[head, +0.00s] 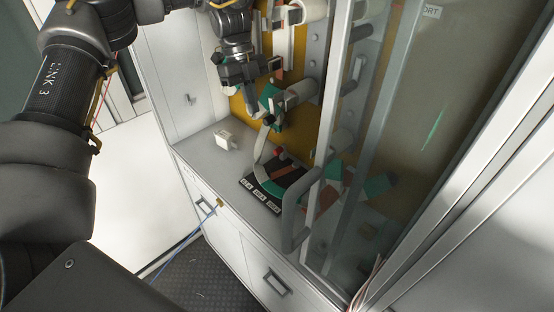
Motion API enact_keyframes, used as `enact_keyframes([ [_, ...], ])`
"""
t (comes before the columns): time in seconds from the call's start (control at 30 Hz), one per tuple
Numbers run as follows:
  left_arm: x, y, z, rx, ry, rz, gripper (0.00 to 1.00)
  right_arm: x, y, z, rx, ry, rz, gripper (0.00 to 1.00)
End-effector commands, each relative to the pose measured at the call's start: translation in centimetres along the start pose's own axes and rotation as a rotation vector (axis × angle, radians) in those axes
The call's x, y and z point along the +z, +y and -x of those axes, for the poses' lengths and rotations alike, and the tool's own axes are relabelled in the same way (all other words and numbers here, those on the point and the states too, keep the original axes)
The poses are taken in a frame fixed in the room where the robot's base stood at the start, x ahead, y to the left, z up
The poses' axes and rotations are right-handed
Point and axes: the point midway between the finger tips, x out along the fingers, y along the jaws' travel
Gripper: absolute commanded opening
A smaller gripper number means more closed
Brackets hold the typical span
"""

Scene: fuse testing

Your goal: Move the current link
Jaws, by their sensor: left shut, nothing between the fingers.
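My left gripper (243,80) hangs down inside the open cabinet near the top middle, shut and empty. A short black-tipped grey part (300,92) with a green piece (268,98) is just to its lower right. Below stands a curved grey bar (262,150) beside a black labelled plate (262,198) with green and reddish strips on it. I cannot tell for sure which part is the current link. My right gripper is not in view.
A small white block (226,141) sits on the grey cabinet ledge (205,150). A glass door with a grey handle (290,225) stands on the right, close to the plate. Drawer fronts with a dark pull (277,283) are below.

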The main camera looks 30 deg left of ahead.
Motion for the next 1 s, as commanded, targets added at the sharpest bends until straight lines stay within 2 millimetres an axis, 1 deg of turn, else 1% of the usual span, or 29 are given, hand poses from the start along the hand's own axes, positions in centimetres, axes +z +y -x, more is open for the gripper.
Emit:
enact_keyframes([
  [0.1, -0.1, -0.1, 0.0, 0.001, 0.0, -0.001, 0.0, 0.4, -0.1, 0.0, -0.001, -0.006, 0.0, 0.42],
  [0.2, -0.1, -0.2, -0.2, 0.002, 0.0, -0.004, 0.0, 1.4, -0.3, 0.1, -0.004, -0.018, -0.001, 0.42],
  [0.27, -0.1, -0.2, -0.6, 0.004, 0.002, -0.005, 0.0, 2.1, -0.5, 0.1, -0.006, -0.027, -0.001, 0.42],
  [0.37, -0.1, -0.2, -1.7, 0.006, 0.002, -0.005, 0.0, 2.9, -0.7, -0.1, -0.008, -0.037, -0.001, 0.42],
  [0.47, -0.1, -0.1, -3.5, 0.005, 0.005, -0.004, 0.0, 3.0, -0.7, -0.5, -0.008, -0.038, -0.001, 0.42],
  [0.6, 0.0, 0.0, -6.5, 0.005, 0.005, -0.003, 0.0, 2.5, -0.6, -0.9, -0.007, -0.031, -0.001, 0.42],
  [0.67, -0.1, 0.1, -7.5, 0.007, 0.001, -0.003, 0.0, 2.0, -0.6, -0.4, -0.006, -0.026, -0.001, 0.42],
  [0.8, -0.1, 0.1, -10.4, 0.006, 0.001, -0.001, 0.0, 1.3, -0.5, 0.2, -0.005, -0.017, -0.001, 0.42],
  [1.0, -0.2, 0.1, -14.7, 0.005, 0.002, -0.001, 0.0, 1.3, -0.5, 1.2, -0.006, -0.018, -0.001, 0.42],
])
